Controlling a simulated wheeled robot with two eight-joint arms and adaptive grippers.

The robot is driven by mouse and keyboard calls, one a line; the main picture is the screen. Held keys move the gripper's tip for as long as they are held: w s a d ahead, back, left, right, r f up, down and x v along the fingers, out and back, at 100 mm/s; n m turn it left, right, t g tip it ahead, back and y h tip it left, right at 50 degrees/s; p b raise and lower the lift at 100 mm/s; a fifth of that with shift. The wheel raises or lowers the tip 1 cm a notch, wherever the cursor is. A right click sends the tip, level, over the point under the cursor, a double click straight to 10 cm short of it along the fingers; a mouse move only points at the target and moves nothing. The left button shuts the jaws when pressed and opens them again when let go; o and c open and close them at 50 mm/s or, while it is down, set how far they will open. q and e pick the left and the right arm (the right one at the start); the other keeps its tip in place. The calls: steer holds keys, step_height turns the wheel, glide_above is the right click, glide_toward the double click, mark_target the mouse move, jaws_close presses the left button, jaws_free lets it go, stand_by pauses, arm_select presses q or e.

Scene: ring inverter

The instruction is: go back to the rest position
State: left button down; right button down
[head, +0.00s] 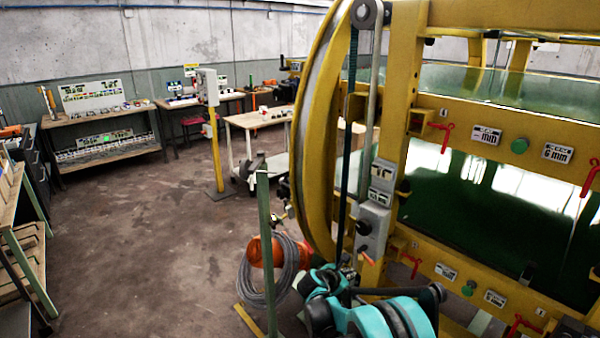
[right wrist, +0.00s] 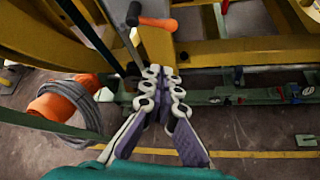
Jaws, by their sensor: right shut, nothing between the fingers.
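My right gripper (right wrist: 163,90) is shut and empty in the right wrist view, its pale, purple-padded fingers together. In the head view my teal right arm comes in at the bottom; its fingers are hard to make out there. The big yellow ring inverter (head: 318,130) fills the right half of the head view. On its post is a grey control box (head: 374,218) with an orange-handled lever (head: 367,258). The orange handle also shows in the right wrist view (right wrist: 158,23), just beyond my fingertips; I cannot tell whether they touch anything. My left gripper is not in view.
A green post (head: 264,245) and a coil of grey cable on an orange drum (head: 266,251) stand left of my right arm. Workbenches (head: 105,118) line the far wall. A shelf (head: 15,230) stands at the left edge. The floor at left centre is clear.

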steer(key=s+d+r+m+g+y, duration=0.1)
steer(key=s+r+m+y, duration=0.1)
steer(key=s+r+m, duration=0.55)
steer(key=s+r+m+g+y, duration=0.1)
steer(key=s+r+m+y, duration=0.2)
steer(key=s, duration=0.8)
steer(key=s+a+m+y, duration=0.1)
steer(key=s+a+m, duration=0.1)
steer(key=s+m, duration=0.4)
steer(key=s+a+f+m+y, duration=0.1)
steer(key=s+m, duration=0.5)
steer(key=s, duration=0.9)
steer(key=shift+s+a+y, duration=0.25)
steer(key=shift+a+y, duration=0.15)
